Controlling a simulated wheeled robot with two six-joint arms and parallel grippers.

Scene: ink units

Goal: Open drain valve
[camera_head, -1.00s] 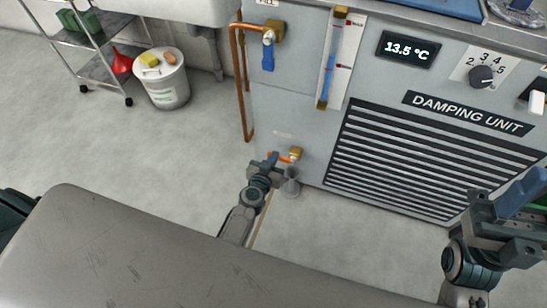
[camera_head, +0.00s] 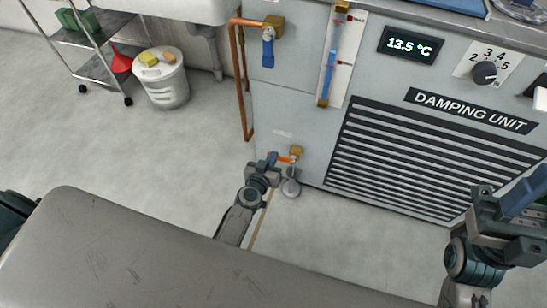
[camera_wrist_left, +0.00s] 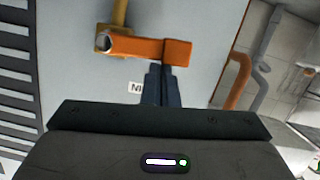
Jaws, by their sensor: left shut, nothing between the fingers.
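The drain valve (camera_head: 296,152) is a small brass fitting low on the damping unit's front, left of the grille. Its orange lever (camera_head: 284,158) points left from it, roughly level. In the left wrist view the orange lever (camera_wrist_left: 150,49) runs across the top, with its pivot at the left and its broad end at the right. My left gripper (camera_head: 272,159) is at the lever's free end. Its closed fingers (camera_wrist_left: 163,80) reach the lever's lower edge in the wrist view; I cannot tell if they touch. My right gripper (camera_head: 524,198) is at the right edge, partly cut off, its jaws unclear.
A grey cup-like drain (camera_head: 291,187) is on the floor below the valve. A copper pipe (camera_head: 242,90) and a blue-handled fill valve (camera_head: 268,50) are above left. A white bucket (camera_head: 165,88) and a cart (camera_head: 95,55) stand farther left. The floor between is clear.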

